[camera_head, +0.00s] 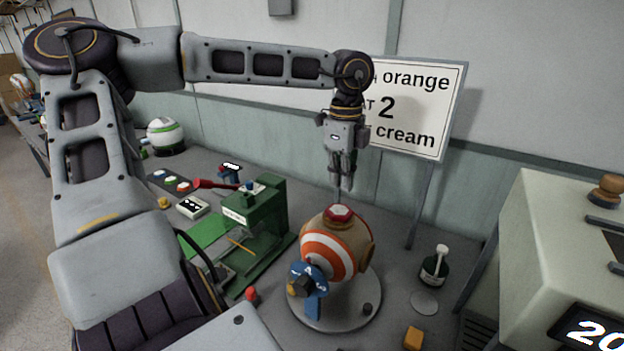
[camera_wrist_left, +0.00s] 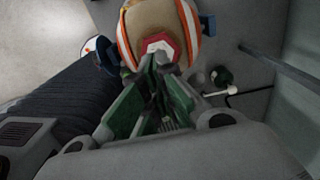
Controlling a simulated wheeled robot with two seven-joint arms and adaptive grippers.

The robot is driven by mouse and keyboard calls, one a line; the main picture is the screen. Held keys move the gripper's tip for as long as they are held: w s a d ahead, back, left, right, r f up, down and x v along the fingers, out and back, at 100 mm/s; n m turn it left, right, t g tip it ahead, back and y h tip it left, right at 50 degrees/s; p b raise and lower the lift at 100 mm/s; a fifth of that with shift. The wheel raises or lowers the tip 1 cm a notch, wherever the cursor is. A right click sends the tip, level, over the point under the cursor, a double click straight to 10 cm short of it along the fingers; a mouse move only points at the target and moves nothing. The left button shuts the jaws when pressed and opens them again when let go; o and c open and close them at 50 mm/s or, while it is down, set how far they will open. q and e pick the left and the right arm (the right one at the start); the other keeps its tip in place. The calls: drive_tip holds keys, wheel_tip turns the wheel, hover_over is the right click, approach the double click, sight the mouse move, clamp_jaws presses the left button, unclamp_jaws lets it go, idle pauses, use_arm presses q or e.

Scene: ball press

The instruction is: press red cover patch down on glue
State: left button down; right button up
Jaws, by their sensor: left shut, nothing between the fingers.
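The red cover patch (camera_head: 340,213) lies on top of the ball (camera_head: 333,250), which has orange and cream bands. Around the patch is a pale rim. The ball sits in a blue holder (camera_head: 311,284) on a round grey plate (camera_head: 335,318). My left gripper (camera_head: 346,186) is shut and empty, pointing down above the top of the ball, slightly right of the patch in the head view. In the left wrist view, the shut fingertips (camera_wrist_left: 160,60) overlap the near part of the patch (camera_wrist_left: 157,47); contact cannot be told. The right gripper is not in view.
A green press (camera_head: 262,225) with a red lever stands left of the ball. A dark glue pot (camera_head: 434,268) with a white-handled brush is at the right. A sign (camera_head: 415,108) stands behind. A large pale machine (camera_head: 560,235) is at the far right.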

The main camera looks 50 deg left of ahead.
use_arm(q)
drive_tip(key=shift+r+p, duration=0.65)
drive_tip(key=shift+r, duration=0.75)
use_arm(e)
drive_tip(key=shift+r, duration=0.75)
use_arm(q)
drive_tip(key=shift+r, duration=0.15)
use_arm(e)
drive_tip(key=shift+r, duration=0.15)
use_arm(q)
wheel_tip(320, 180, up, 9)
drive_tip(key=p, duration=0.9)
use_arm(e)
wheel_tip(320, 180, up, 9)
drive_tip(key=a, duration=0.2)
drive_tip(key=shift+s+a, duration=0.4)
